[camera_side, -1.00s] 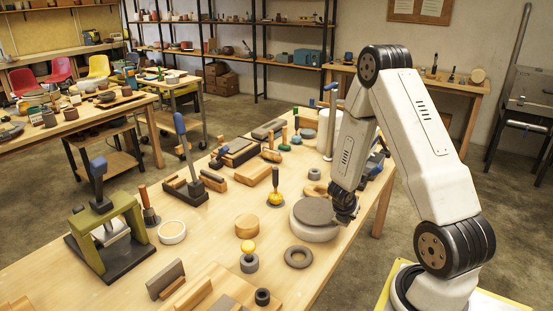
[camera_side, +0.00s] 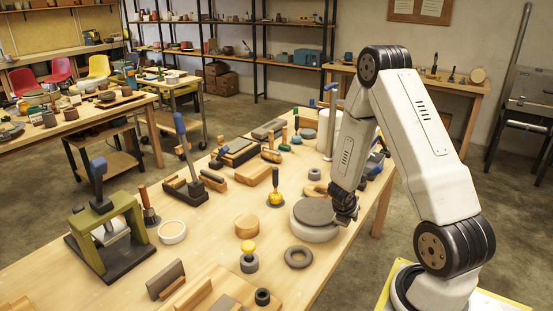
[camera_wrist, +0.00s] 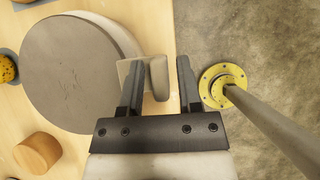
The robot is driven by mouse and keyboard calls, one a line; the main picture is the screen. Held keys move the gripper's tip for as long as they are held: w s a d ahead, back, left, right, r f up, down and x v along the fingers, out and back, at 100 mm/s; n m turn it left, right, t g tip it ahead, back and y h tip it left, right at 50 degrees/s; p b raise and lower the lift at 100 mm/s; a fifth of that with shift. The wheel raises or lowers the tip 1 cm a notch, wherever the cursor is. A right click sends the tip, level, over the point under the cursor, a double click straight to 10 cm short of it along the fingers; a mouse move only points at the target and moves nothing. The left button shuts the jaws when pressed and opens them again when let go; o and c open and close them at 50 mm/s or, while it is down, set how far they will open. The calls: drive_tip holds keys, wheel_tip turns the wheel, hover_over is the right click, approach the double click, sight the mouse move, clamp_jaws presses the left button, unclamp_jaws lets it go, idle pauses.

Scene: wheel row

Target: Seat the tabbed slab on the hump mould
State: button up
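A wide, flat dark grey disc (camera_side: 314,211), which looks like the slab, lies level on a pale round base (camera_side: 316,233) near the table's right edge. The disc fills the left of the wrist view (camera_wrist: 78,72). A pale tab (camera_wrist: 158,77) sticks out from the right side of this stack; I cannot tell whether it belongs to the disc or the base. My gripper (camera_wrist: 161,82) is open, its two dark fingers on either side of the tab, with a gap at the right finger. I cannot tell which thing is the hump mould. In the side view my gripper (camera_side: 346,216) partly hides the stack's right side.
A grey ring (camera_side: 298,257) lies in front of the stack. A green press (camera_side: 107,235) is at the front left.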

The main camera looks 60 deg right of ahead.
drive_tip(key=shift+v, duration=1.75)
idle(0.5)
drive_tip(key=o, duration=0.6)
drive_tip(key=shift+c, duration=0.2)
drive_tip(key=shift+o, duration=1)
